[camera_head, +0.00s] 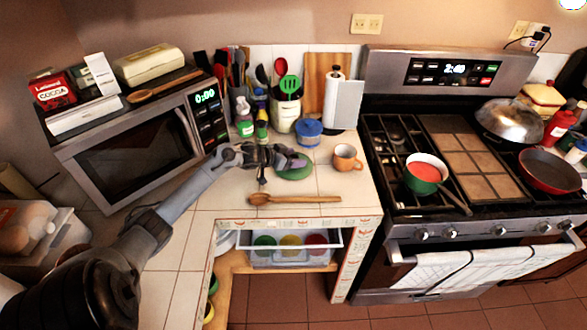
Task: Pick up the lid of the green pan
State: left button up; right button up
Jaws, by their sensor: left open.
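The green pan (427,172) stands on the left part of the stove, uncovered, with something red inside. A round green lid (294,174) lies on the tiled counter left of the stove, partly hidden by my gripper. My left gripper (283,162) reaches in from the left, and its open fingers are at the lid's left and upper side. I cannot tell whether they touch it. My right gripper is not in view.
A wooden spoon (293,199) lies in front, near the counter edge. An open drawer (290,240) is below. A microwave (140,150) stands at the left.

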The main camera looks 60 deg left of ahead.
pick_arm(q)
jog(key=c, duration=1.1)
jog(key=shift+r, duration=0.1)
